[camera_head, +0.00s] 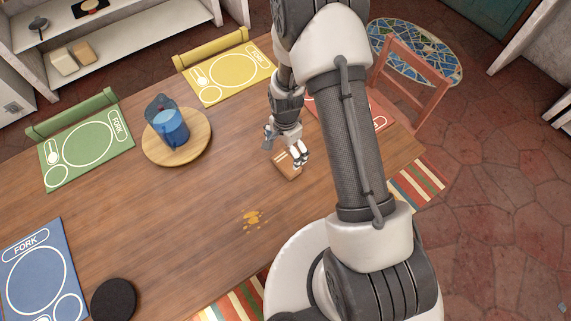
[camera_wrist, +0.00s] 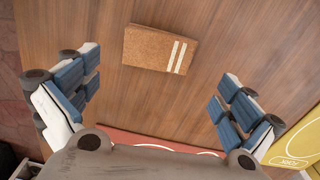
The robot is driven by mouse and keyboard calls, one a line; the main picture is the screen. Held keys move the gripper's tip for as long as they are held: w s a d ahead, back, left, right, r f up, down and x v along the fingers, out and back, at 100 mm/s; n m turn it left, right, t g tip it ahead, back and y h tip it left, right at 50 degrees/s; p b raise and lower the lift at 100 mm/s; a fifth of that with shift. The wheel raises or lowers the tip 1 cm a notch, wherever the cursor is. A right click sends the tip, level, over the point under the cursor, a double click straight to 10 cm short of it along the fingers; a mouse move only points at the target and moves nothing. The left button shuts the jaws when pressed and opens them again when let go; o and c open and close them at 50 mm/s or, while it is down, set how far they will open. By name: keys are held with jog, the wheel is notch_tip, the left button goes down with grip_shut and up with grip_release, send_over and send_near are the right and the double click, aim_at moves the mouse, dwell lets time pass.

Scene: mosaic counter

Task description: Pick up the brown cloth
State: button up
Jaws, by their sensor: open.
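The brown cloth (camera_wrist: 150,48) lies flat on the wooden table, a folded rectangle with two white stripes near one end. In the head view the cloth (camera_head: 288,170) is partly hidden below my gripper (camera_head: 286,152). In the wrist view my gripper (camera_wrist: 157,100) is open and empty, its two blue-padded fingers spread wide. The cloth shows beyond the fingertips, between their lines, and is not touched in that view. How high the gripper is above the cloth I cannot tell exactly.
On the wooden table (camera_head: 190,220) stand a blue pitcher (camera_head: 172,125) on a round board (camera_head: 203,146), a black disc (camera_head: 114,300), and placemats in green (camera_head: 60,165), yellow (camera_head: 225,90) and blue (camera_head: 20,285). A yellowish spill (camera_head: 252,218) lies near the cloth. A chair (camera_head: 415,80) stands at the far right.

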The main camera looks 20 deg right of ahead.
aim_at(286, 162)
notch_tip(286, 162, down, 8)
jog(key=shift+f+b, duration=0.1)
jog(key=shift+b, duration=0.95)
jog(key=shift+c, duration=0.5)
jog(key=c, duration=0.7)
